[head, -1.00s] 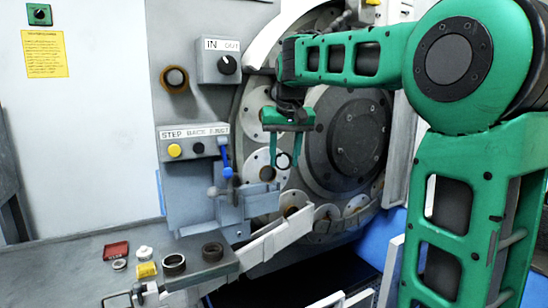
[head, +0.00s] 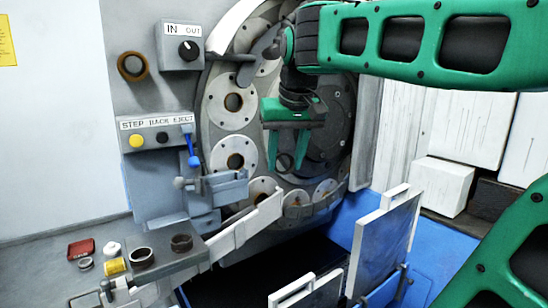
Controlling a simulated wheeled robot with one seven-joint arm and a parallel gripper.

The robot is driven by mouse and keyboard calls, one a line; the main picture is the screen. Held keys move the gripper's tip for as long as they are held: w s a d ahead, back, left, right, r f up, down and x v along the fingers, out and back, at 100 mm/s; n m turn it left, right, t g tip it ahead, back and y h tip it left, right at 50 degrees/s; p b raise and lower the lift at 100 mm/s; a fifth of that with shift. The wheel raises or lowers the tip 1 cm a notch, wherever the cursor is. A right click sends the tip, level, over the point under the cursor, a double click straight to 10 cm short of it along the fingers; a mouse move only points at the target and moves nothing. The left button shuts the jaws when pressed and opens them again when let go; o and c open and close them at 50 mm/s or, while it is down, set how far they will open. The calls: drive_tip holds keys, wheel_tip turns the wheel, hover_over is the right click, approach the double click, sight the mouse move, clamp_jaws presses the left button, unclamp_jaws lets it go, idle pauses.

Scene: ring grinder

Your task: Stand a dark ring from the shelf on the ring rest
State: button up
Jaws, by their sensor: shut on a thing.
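My gripper (head: 284,165) points down in front of the large round grinder plate. It is shut on a dark ring (head: 285,163) held upright between the green fingertips, in mid-air. The ring's open face is toward the view. A blue-grey bracket (head: 228,188) stands below and to the left of the gripper; I cannot tell for certain that this is the ring rest. Two more dark rings, one (head: 142,258) and another (head: 181,243), lie flat on the grey shelf (head: 185,262) at lower left.
Left of the bracket is a blue lever (head: 193,152) under a button box (head: 157,135). A brown ring (head: 132,67) is on the panel beside the IN/OUT switch box (head: 180,46). A pale chute (head: 245,222) runs below the bracket.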

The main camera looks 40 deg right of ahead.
drive_tip(key=s, duration=1.1)
drive_tip(key=shift+w, duration=0.15)
